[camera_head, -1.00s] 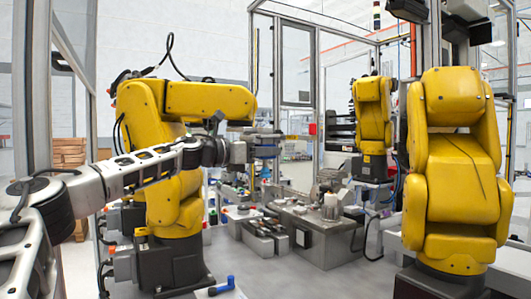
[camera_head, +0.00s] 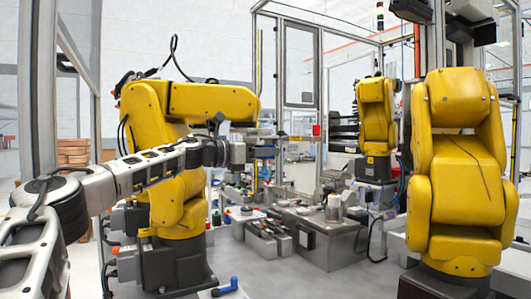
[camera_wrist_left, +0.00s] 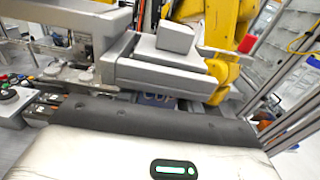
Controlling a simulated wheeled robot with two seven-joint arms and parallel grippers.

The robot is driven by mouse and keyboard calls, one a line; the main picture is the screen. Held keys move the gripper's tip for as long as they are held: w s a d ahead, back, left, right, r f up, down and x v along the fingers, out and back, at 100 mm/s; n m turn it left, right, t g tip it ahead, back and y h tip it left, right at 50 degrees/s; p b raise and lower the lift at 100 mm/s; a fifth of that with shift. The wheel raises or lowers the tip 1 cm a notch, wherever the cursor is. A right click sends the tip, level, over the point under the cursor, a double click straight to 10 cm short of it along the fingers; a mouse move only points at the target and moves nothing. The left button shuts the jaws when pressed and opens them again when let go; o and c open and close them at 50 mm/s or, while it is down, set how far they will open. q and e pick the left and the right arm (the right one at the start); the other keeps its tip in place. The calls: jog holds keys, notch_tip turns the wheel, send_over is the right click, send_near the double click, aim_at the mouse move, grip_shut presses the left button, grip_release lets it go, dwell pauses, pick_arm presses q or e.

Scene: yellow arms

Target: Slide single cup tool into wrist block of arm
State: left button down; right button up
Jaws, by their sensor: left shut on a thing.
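The large yellow arm (camera_head: 205,100) stands left of centre, with its forearm reaching right and its wrist end pointing down near my left gripper. My left gripper (camera_head: 252,151) is at that wrist end, level with grey metal parts (camera_head: 262,132). Its fingers are too small to make out there. The gripper is shut on what seems to be the cup tool. I cannot tell whether the tool touches the wrist block. My right gripper is out of view.
A metal workbench (camera_head: 325,240) with fixtures stands at the centre. A second yellow arm (camera_head: 375,115) is behind it, and a third (camera_head: 460,170) stands close on the right. A frame post (camera_head: 37,90) rises at the left.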

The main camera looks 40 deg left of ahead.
pick_arm(q)
jog(key=shift+a, duration=0.2)
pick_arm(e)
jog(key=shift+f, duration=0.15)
pick_arm(q)
jog(key=shift+b, duration=0.3)
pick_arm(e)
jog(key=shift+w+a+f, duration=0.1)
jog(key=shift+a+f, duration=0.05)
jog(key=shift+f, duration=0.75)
pick_arm(q)
jog(key=shift+f+b, duration=0.5)
jog(key=shift+b, duration=0.05)
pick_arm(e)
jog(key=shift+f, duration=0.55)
pick_arm(q)
jog(key=c, duration=0.8)
grip_release()
jog(key=shift+c, duration=0.2)
jog(key=shift+f, duration=0.1)
